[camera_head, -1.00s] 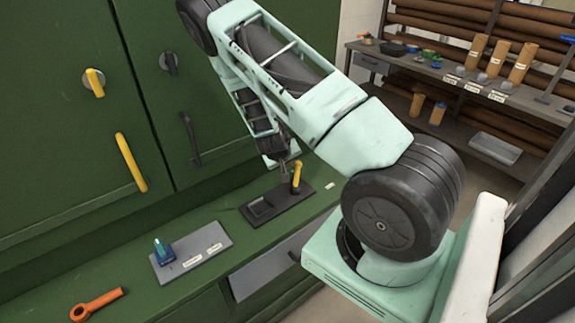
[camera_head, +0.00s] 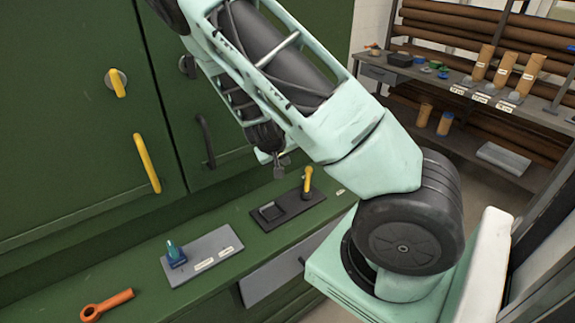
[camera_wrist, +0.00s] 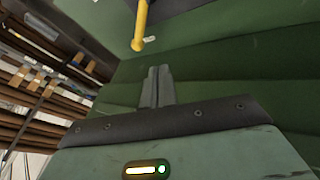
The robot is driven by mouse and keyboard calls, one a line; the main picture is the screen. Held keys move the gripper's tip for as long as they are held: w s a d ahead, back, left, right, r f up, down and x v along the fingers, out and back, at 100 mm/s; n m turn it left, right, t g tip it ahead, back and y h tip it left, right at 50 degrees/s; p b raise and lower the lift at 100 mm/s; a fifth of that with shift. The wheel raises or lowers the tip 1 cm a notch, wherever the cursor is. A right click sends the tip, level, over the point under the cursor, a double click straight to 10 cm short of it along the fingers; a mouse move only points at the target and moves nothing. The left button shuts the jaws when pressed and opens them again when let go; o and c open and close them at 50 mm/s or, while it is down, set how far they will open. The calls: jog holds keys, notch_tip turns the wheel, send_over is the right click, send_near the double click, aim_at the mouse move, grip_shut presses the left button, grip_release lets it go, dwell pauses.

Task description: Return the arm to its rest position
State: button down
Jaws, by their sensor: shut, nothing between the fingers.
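My gripper (camera_head: 279,172) hangs at the end of my mint-green arm, in front of the green cabinet and above its ledge. In the wrist view my gripper (camera_wrist: 157,72) shows its two fingers together, with nothing between them. A yellow-handled tool (camera_head: 307,181) stands upright on a black plate (camera_head: 290,208) on the ledge, to the right of and apart from my gripper. The yellow handle (camera_wrist: 140,25) also shows in the wrist view, beyond the fingertips.
The green cabinet (camera_head: 70,160) has yellow handles. A grey plate (camera_head: 205,256) with a teal-topped piece and an orange ring-ended tool (camera_head: 106,305) lie on the ledge. A shelf (camera_head: 470,88) with tan cylinders stands at the back right.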

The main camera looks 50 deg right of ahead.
jog(key=shift+a+r, duration=0.2)
jog(key=s+a+r+n+y+b, duration=0.1)
jog(key=a+r+n+y, duration=0.1)
jog(key=a, duration=0.8)
jog(key=s+a+r+n+y+b, duration=0.1)
jog(key=s+a+n+y, duration=0.15)
jog(key=a, duration=0.75)
jog(key=s+a+r+n+y, duration=0.1)
jog(key=a+r+y, duration=0.15)
jog(key=a, duration=0.75)
jog(key=s+a+r+n+b, duration=0.1)
jog(key=s+a+r+n, duration=0.2)
jog(key=s, duration=0.5)
jog(key=s+a+r+n+g+b, duration=0.1)
jog(key=s+a+r+n, duration=0.3)
jog(key=s, duration=0.5)
jog(key=a+n, duration=0.1)
jog(key=a, duration=0.1)
jog(key=shift+a+g, duration=0.3)
jog(key=shift+a, duration=0.05)
jog(key=shift+w+r, duration=0.1)
